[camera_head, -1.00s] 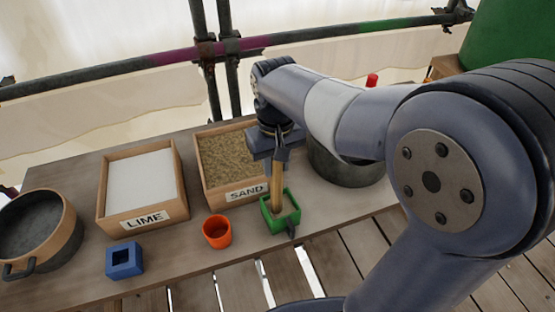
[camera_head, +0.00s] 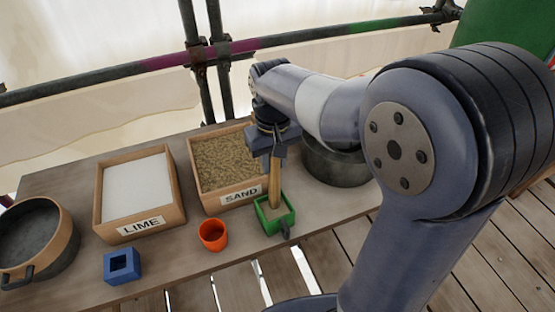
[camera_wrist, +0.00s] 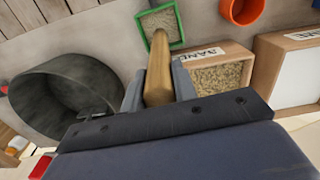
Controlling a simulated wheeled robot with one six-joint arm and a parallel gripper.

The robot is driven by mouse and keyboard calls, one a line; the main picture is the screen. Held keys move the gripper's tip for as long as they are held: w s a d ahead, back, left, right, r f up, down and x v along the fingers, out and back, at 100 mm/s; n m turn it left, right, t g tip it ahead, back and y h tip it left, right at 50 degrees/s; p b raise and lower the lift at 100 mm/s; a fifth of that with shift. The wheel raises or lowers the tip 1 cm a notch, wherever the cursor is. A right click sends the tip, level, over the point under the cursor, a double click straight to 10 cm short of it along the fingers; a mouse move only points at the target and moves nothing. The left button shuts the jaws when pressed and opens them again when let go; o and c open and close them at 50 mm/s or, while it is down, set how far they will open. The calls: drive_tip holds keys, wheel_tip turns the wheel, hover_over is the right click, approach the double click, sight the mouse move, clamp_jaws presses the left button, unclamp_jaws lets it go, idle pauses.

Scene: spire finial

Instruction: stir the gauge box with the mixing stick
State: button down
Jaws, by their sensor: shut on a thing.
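The mixing stick (camera_head: 274,180) is a wooden rod held upright in my gripper (camera_head: 272,150), which is shut on it. Its lower end is inside the gauge box (camera_head: 288,221), a small green square box with a dark handle, holding pale sandy material. In the wrist view the stick (camera_wrist: 158,75) runs from between the fingers of my gripper (camera_wrist: 160,85) into the green box (camera_wrist: 180,22). Whether the tip touches the bottom is hidden by the contents.
On the bench (camera_head: 190,262) are a box marked LIME (camera_head: 140,228), a box marked SAND (camera_head: 240,194), an orange cup (camera_head: 213,235), a blue block (camera_head: 122,266) and a pan (camera_head: 62,262). A dark tub (camera_head: 335,170) stands right of my gripper. Scaffold poles (camera_head: 120,71) cross behind.

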drive_tip(key=shift+s, duration=1.3)
drive_tip(key=shift+w+d+p, duration=0.25)
drive_tip(key=shift+d+p, duration=0.15)
drive_tip(key=shift+d, duration=0.1)
drive_tip(key=shift+w, duration=0.45)
drive_tip(key=shift+w+a+p, duration=0.45)
drive_tip(key=shift+w+p, duration=0.05)
drive_tip(key=shift+w, duration=0.1)
drive_tip(key=shift+s+a, duration=0.7)
drive_tip(key=shift+s, duration=0.15)
